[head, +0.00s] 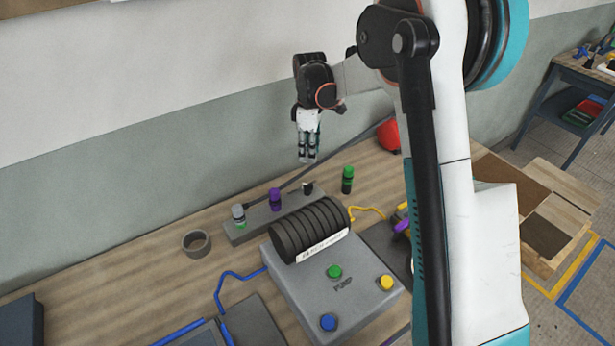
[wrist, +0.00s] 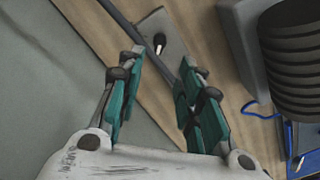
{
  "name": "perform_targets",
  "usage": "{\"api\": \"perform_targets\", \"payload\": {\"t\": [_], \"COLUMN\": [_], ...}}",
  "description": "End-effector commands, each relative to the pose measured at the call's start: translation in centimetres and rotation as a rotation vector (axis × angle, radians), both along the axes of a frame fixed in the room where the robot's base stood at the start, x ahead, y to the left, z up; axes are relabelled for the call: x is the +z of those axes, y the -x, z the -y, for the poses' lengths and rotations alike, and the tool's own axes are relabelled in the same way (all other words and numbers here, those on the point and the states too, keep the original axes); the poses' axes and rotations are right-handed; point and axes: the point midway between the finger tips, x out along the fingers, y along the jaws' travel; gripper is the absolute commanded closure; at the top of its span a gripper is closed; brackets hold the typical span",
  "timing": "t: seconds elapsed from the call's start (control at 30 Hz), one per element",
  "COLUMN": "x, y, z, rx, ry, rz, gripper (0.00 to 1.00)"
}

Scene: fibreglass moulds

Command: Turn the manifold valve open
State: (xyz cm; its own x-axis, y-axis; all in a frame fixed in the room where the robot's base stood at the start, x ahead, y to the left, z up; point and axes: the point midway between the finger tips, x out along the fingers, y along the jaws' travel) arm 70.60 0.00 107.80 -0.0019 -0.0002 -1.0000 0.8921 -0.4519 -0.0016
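The grey manifold block (head: 262,219) lies on the wooden bench behind the pump. A small black-and-white lever (head: 307,187), apparently the valve, stands at its right end. In the wrist view, the manifold's end (wrist: 152,24) and the lever (wrist: 160,42) show just beyond the fingertips. My gripper (head: 308,160) points down above and behind that end, apart from the lever. In the wrist view, my gripper (wrist: 162,62) is open with nothing between its green-padded fingers. A grey-and-green fitting (head: 238,215) and a purple fitting (head: 274,199) stand on the manifold.
A grey pump box (head: 330,290) with a ribbed black cylinder (head: 308,230) stands in front. A green-topped fitting (head: 347,180) stands right of the manifold, with a red ball-like object (head: 388,134) behind. A dark rod (head: 345,155) runs close by. A grey ring (head: 196,243) lies left.

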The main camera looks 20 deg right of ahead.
Motion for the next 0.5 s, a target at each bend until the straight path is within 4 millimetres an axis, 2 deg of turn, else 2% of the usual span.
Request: {"api": "perform_targets", "payload": {"t": [0.5], "x": [-9.4], "y": [0.0], "z": [0.0], "rx": [-0.002], "ry": [0.0], "rz": [0.001], "gripper": [0.67]}}
